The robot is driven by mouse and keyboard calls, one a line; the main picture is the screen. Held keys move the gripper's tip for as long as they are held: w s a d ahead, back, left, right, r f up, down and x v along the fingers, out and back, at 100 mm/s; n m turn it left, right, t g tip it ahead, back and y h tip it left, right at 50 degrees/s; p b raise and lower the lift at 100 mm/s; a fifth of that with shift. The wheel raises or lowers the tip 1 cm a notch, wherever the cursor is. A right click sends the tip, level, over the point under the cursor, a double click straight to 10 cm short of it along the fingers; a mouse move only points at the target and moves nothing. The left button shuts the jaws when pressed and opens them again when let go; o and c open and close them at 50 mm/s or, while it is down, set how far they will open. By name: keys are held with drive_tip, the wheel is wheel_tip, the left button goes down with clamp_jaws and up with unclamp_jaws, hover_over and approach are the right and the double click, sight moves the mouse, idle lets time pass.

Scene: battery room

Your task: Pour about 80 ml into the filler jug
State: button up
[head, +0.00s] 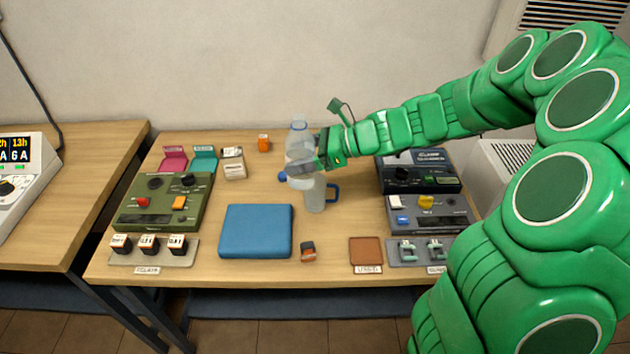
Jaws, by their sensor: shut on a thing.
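A clear bottle (299,141) with a bluish top stands out upright near the middle of the head view. My gripper (304,167) is shut on the bottle around its middle, reaching in from the right; a finger crosses its front. A small blue tip shows at the left end of the gripper. I cannot tell the liquid levels.
A blue mat (256,231) lies front left of the jug. A green charger (160,204) stands left, a dark unit (418,174) and a grey unit (432,216) right. A small dark and orange block (308,252) and a brown pad (366,251) lie in front.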

drive_tip(key=shift+s+f+n+g, duration=0.3)
drive_tip(key=shift+s+f, duration=0.1)
drive_tip(key=shift+s, duration=0.4)
wheel_tip(320, 180, down, 12)
drive_tip(key=shift+r, duration=0.15)
drive_tip(key=shift+w+g, duration=0.1)
drive_tip(key=shift+g, duration=0.2)
drive_tip(key=shift+s+a+m+g+y, duration=0.15)
drive_tip(key=shift+m+g+y, duration=0.3)
drive_tip(key=shift+m+y, duration=1.1)
drive_tip(key=shift+s+d+m+g+y, duration=0.15)
drive_tip(key=shift+m+g+y, duration=0.35)
drive_tip(key=shift+m, duration=2)
drive_tip(key=shift+s+a+m+g+y, duration=0.2)
drive_tip(key=shift+m+g+y, duration=0.25)
drive_tip(key=shift+m+y, duration=1.1)
drive_tip(key=shift+w+d+m+h, duration=0.1)
drive_tip(key=shift+m+h, duration=0.3)
drive_tip(key=shift+m, duration=0.4)
